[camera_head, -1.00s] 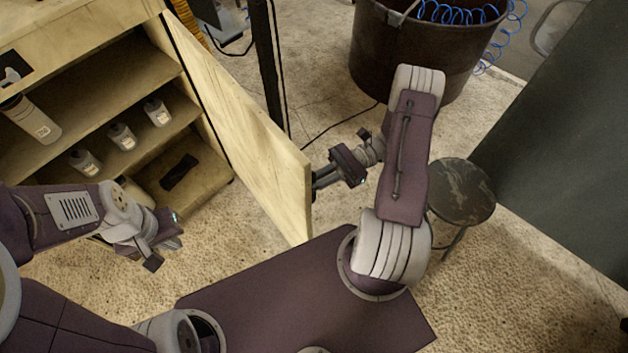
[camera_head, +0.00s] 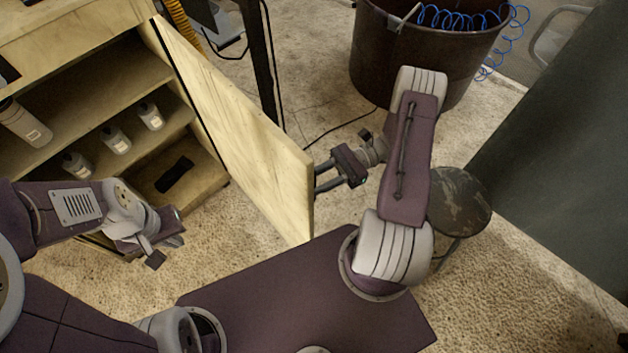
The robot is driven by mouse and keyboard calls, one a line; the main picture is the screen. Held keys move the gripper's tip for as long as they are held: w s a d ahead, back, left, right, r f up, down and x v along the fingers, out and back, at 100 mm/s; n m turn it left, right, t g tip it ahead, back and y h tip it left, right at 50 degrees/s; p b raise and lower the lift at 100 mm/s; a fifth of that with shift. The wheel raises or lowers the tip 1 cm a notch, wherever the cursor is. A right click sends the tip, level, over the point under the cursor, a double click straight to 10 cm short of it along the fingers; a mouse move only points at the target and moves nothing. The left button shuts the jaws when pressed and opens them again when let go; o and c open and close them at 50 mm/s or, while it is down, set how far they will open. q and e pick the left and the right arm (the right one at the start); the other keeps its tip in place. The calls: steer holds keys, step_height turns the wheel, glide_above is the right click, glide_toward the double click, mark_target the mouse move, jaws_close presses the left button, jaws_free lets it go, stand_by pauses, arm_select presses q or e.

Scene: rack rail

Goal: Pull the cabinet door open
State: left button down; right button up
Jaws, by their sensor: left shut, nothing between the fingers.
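The cabinet (camera_head: 197,186) stands at the left with its shelves exposed. Its pale wooden door (camera_head: 245,130) stands wide open, its free edge reaching toward my base. My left gripper (camera_head: 168,252) is shut and empty, in front of the cabinet's lower opening and left of the door, apart from it. My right gripper (camera_head: 322,177) is at the outer side of the door near its free edge. Its two fingers point at the door; their tips are hidden behind the door's edge, as is any handle there. I cannot tell whether it holds anything.
White bottles (camera_head: 115,140) stand on the cabinet shelves, and a dark object (camera_head: 175,174) lies on the bottom. A large brown bin (camera_head: 428,50) with blue coiled hose stands behind. A round dark stool (camera_head: 460,202) is right of my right arm. Carpet between door and bin is mostly clear.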

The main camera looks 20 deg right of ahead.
steer(key=d+b, duration=0.1)
steer(key=d, duration=0.8)
steer(key=shift+w+b, duration=0.3)
steer(key=shift+w, duration=0.1)
